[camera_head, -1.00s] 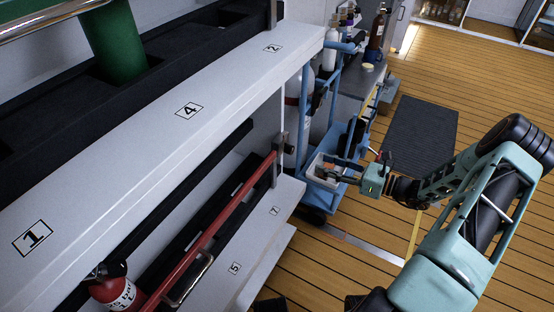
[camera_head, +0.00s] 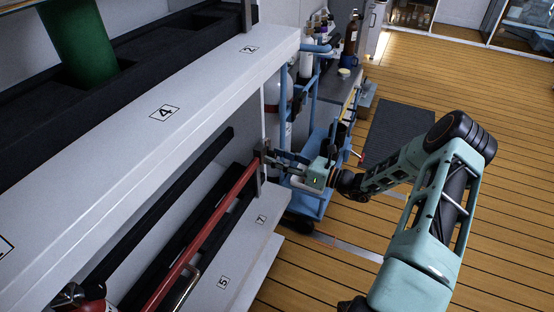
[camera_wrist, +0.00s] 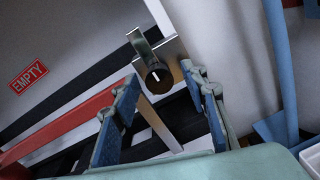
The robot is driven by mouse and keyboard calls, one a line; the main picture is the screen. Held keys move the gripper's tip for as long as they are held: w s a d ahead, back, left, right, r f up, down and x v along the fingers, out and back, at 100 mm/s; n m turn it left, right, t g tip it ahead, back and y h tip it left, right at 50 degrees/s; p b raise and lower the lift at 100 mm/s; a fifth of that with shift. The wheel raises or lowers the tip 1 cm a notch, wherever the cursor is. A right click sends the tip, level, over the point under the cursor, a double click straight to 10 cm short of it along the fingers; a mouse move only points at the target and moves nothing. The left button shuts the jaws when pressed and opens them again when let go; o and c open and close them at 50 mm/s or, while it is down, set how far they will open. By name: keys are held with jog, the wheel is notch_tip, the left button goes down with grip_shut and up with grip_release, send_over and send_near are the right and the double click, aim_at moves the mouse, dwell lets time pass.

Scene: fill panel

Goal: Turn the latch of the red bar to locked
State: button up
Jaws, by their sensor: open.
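The red bar (camera_head: 203,234) runs along the front of the lower rack and ends at a metal bracket at its right end. The latch (camera_wrist: 158,76) is a dark round knob with a white mark and a grey lever on a metal plate, seen in the wrist view. The lever points up and to the left of the knob. My gripper (camera_wrist: 161,90) is open, its two blue-padded fingers on either side of the latch in the picture. In the head view my gripper (camera_head: 273,158) is at the bar's right end. Whether a finger touches the latch I cannot tell.
A white shelf edge (camera_head: 225,75) with number labels lies above the bar. A blue cart (camera_head: 312,203) with a gas cylinder stands just right of the rack. An EMPTY sign (camera_wrist: 28,77) is on the wall.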

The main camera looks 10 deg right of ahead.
jog(key=shift+a, duration=0.1)
grip_shut()
dwell(0.3)
jog(key=shift+n, duration=0.3)
jog(key=n, duration=0.3)
jog(key=shift+n, duration=0.3)
jog(key=shift+w+n+y+b, duration=0.15)
jog(key=shift+n+b, duration=0.3)
jog(key=shift+n, duration=3.05)
jog(key=shift+n+y+b, duration=0.15)
jog(key=shift+n+b, duration=0.3)
jog(key=shift+n, duration=3.05)
